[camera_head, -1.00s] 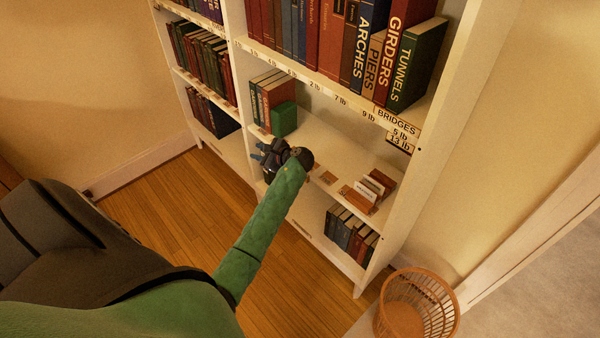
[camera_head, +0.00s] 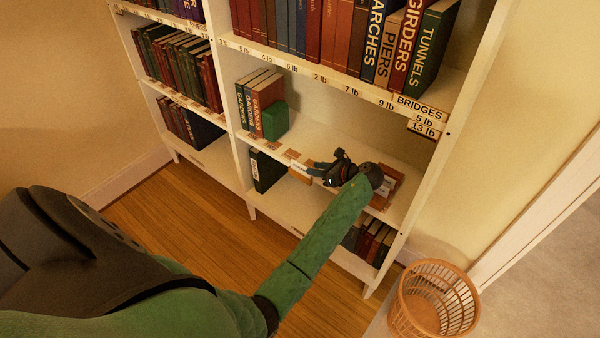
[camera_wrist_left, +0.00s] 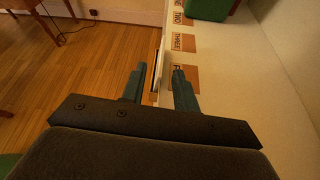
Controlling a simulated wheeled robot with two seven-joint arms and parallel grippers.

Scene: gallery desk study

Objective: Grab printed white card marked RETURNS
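My left gripper (camera_head: 318,172) is at the front edge of the middle shelf, pointing left along it. Its fingers (camera_wrist_left: 158,88) are apart, with a gap between them. A thin white card (camera_head: 297,164) with an orange-brown piece below it is just beyond the fingertips. In the left wrist view a thin pale edge, seen edge-on (camera_wrist_left: 157,72), lies between the fingers with gaps on both sides. It looks like the same card. No RETURNS lettering is readable. My right gripper is not in view.
A green block (camera_head: 274,122) and books (camera_head: 250,98) stand at the shelf's left. A brown holder (camera_head: 389,184) is partly hidden behind my left arm. Small number labels (camera_wrist_left: 183,42) lie along the shelf. A wicker basket (camera_head: 433,300) stands on the floor.

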